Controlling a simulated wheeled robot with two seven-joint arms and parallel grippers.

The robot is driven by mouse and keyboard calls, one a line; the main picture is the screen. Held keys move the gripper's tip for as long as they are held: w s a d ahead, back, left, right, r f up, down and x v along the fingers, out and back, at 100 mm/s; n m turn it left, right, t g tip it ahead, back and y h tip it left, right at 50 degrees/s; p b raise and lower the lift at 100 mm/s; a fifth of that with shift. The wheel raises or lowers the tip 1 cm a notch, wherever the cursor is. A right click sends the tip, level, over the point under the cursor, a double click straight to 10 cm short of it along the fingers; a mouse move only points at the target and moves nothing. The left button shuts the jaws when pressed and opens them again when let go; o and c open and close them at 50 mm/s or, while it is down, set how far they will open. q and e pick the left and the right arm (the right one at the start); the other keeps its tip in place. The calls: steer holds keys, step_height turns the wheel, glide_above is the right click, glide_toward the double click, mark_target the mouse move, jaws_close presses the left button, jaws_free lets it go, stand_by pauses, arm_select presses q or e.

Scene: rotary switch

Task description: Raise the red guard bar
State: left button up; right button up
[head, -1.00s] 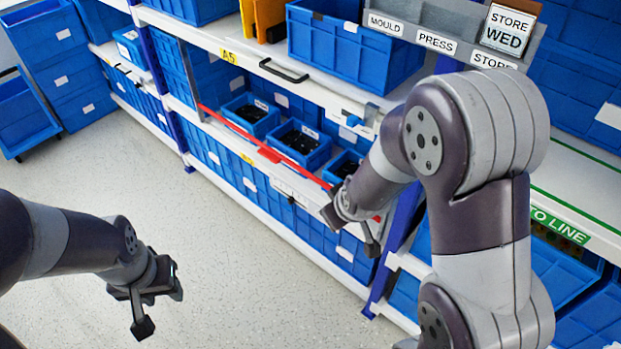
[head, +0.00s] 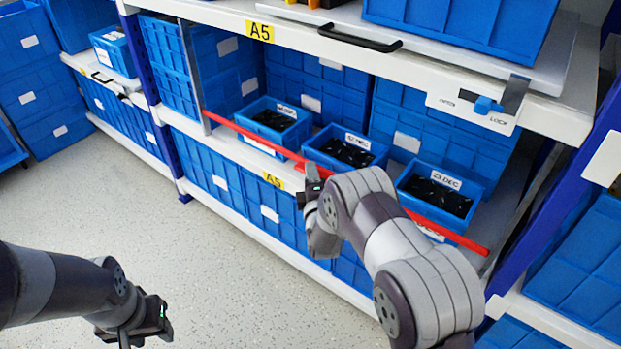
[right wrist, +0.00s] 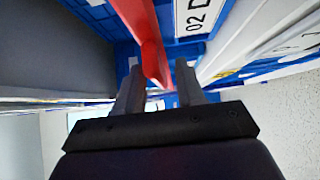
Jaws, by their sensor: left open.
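The red guard bar (head: 240,130) runs low across the front of the open bay marked A5, sloping down to the right in the head view. It passes in front of the small blue bins. My right gripper (head: 311,184) is at the middle of the bar, partly hidden by its own wrist. In the right wrist view the red bar (right wrist: 139,22) comes down from the top, and a red part of it ends between the open fingers (right wrist: 158,80). A gap shows beside it. My left gripper (head: 150,322) is open and empty over the floor, lower left.
Small blue bins (head: 346,150) with dark parts stand behind the bar. A panel marked LOCK with a blue knob (head: 484,105) is on the shelf edge above, at the right. A black handle (head: 360,40) is on that shelf. The floor (head: 220,270) at left is clear.

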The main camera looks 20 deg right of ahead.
steer(key=shift+w+d, duration=0.15)
steer(key=shift+w, duration=0.6)
steer(key=shift+c, duration=0.3)
jaws_close()
step_height(320, 180, up, 21)
steer(key=p, duration=1.3)
steer(key=shift+p, duration=0.4)
steer(key=shift+w, duration=0.1)
jaws_free()
steer(key=shift+o, duration=0.3)
